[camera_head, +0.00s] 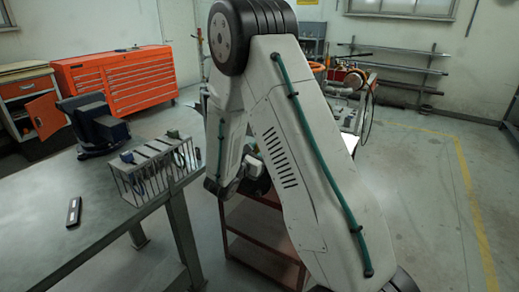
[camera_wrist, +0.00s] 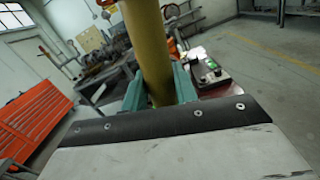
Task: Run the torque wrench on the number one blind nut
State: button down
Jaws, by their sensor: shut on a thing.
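My gripper (camera_wrist: 160,90), with teal fingers, is shut on a thick yellow cylindrical bar (camera_wrist: 150,45) in the wrist view. The bar runs up out of the top of the picture, so its ends are not seen; I cannot tell whether it is the torque wrench. In the head view my arm fills the middle and hides the gripper and what it holds. I cannot pick out the number one blind nut in either view.
A grey workbench (camera_head: 110,225) stands at left, with a wire caddy (camera_head: 155,170), a dark machine (camera_head: 95,125) and a small black object (camera_head: 73,211). Behind is an orange tool chest (camera_head: 118,82). A red-brown cart (camera_head: 260,235) stands beside the bench. Floor at right is clear.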

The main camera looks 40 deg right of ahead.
jog(key=shift+r+v, duration=0.2)
jog(key=shift+v, duration=1.65)
